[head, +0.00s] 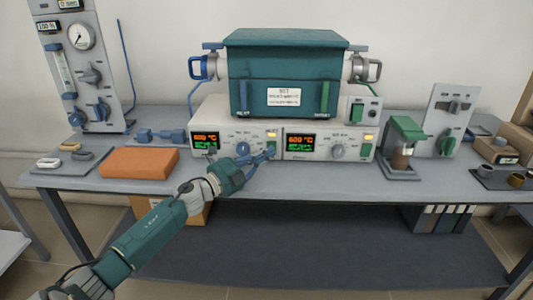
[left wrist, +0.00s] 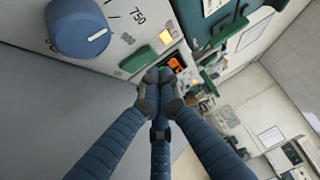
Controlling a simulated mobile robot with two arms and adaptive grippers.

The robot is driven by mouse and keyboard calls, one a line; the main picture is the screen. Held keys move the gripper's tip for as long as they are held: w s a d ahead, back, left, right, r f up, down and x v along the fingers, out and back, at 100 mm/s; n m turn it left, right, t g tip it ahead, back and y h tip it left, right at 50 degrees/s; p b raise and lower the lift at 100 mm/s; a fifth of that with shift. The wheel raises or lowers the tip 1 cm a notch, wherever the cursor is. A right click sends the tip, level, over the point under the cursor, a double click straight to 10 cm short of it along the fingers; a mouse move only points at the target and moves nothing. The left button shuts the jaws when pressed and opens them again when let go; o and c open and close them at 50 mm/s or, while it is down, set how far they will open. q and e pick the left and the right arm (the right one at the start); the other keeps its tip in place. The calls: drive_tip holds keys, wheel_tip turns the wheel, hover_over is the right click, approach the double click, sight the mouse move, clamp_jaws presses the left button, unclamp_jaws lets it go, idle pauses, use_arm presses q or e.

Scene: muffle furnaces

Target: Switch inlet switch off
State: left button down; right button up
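No readable label marks a switch as the inlet one. The left controller (head: 228,136) has a lit orange lamp (head: 271,134) above a green rocker switch (head: 272,145). In the left wrist view the lit lamp (left wrist: 166,36) and green rocker (left wrist: 137,60) are in plain sight, beside a blue knob (left wrist: 82,27). My left gripper (head: 269,154) is in front of this controller, close to the rocker; contact cannot be told. In the left wrist view its blue fingers (left wrist: 159,90) come together at the tips, with nothing visible between them. My right gripper is not in view.
The right controller (head: 325,146) also has a lit display, lamp and green rocker (head: 367,149). The teal furnace (head: 285,70) stands on both controllers. An orange block (head: 140,163) lies to the left, and a green-topped device (head: 404,145) stands to the right.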

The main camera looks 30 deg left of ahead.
use_arm(q)
drive_tip(key=shift+w+a, duration=0.25)
drive_tip(key=shift+w, duration=0.15)
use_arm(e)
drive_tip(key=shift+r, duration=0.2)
